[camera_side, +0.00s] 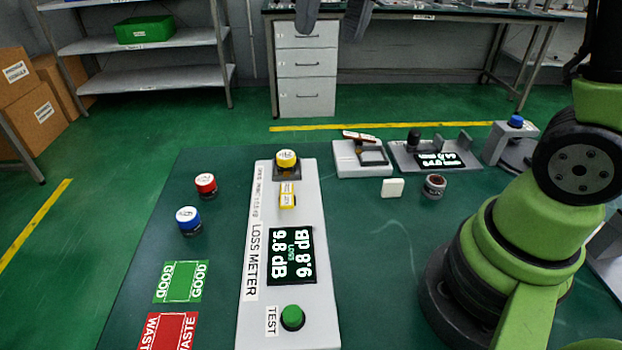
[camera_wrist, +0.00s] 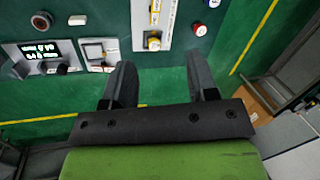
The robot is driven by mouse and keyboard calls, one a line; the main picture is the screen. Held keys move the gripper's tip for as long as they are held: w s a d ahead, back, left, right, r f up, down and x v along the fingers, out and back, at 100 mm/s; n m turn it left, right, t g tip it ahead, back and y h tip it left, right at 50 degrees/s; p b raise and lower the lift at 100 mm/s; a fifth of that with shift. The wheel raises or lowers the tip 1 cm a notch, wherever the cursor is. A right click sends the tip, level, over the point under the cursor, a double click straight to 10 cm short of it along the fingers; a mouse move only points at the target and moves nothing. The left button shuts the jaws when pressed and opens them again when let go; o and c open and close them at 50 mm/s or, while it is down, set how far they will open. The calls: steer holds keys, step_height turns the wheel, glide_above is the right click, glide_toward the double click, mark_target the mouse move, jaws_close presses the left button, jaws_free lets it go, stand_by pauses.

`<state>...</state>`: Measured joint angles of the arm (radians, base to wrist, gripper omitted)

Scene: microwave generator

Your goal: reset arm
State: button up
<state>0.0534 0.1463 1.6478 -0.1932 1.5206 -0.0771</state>
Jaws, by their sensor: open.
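My gripper (camera_side: 330,32) shows only as two dark fingertips at the top edge of the side view, high above the far side of the table. In the wrist view my gripper (camera_wrist: 161,62) has its two fingers spread wide with nothing between them. The white loss meter (camera_side: 262,310) lies on the table and its screen (camera_side: 292,256) reads 9.8 dB. A yellow-topped cylinder (camera_side: 286,160) stands at its far end, and it also shows in the wrist view (camera_wrist: 153,42). The green TEST button (camera_side: 292,317) is at the near end.
A red-topped cylinder (camera_side: 206,184) and a blue-topped one (camera_side: 189,220) stand left of the meter. The GOOD (camera_side: 181,282) and WASTE (camera_side: 168,331) pads lie nearby.

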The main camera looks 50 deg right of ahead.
steer(key=s+n+t, duration=0.1)
steer(key=s+t, duration=0.5)
steer(key=s, duration=0.7)
steer(key=shift+s+f+n+h, duration=0.3)
steer(key=shift+f, duration=0.1)
